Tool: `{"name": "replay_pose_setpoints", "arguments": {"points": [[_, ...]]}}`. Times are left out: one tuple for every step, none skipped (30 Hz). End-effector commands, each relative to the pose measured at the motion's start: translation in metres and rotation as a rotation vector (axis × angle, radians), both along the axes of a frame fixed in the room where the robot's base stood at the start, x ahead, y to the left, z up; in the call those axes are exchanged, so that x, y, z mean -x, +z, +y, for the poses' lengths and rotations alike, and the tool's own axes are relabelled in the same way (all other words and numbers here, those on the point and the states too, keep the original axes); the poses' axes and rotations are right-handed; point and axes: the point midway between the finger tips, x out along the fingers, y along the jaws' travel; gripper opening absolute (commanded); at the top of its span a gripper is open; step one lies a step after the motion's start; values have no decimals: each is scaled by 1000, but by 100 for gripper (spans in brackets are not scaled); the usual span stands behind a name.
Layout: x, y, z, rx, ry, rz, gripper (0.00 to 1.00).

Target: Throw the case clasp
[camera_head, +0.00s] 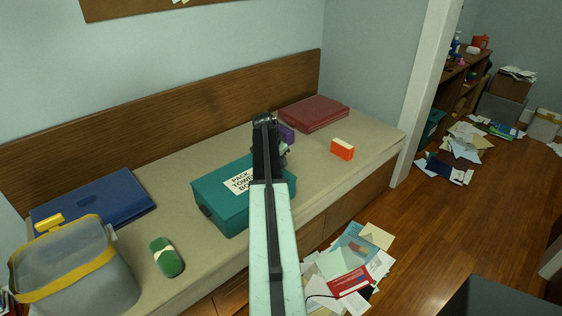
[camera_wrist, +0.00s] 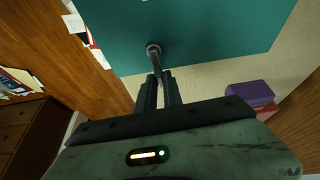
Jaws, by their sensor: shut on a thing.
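A teal case (camera_head: 220,207) with a white label reading "PACK TOWE…" lies shut on the bench, partly hidden behind my arm. In the wrist view the teal case (camera_wrist: 210,25) fills the top. A small dark clasp (camera_wrist: 153,49) with a rounded end stands out from it near its edge. My gripper (camera_wrist: 158,78) is closed on the clasp's shaft, its two dark fingers close together. In the head view my gripper (camera_head: 268,155) is over the case's right part; the clasp is hidden there.
On the bench are a blue folder (camera_head: 95,202), a grey bin with yellow rim (camera_head: 75,275), a green roll (camera_head: 166,258), a purple box (camera_head: 287,134), a red case (camera_head: 313,114) and an orange box (camera_head: 342,149). Papers (camera_head: 350,265) litter the floor by the bench.

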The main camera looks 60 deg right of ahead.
Motion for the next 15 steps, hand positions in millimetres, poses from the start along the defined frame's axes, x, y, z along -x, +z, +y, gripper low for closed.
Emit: {"name": "replay_pose_setpoints", "arguments": {"points": [[1,0,0,-1,-16,2,0],[1,0,0,-1,-25,1,0],[1,0,0,-1,-36,1,0],[1,0,0,-1,-44,1,0],[1,0,1,-1,-49,1,0],[2,0,1,-1,-56,0,0],[2,0,1,-1,-60,1,0],[2,0,1,-1,-64,0,0],[2,0,1,-1,-68,1,0],[2,0,1,-2,-69,0,0],[2,0,1,-2,-72,0,0],[2,0,1,-2,-73,0,0],[2,0,1,-2,-73,1,0],[2,0,1,-2,-73,1,0],[2,0,1,-2,-73,1,0]]}}
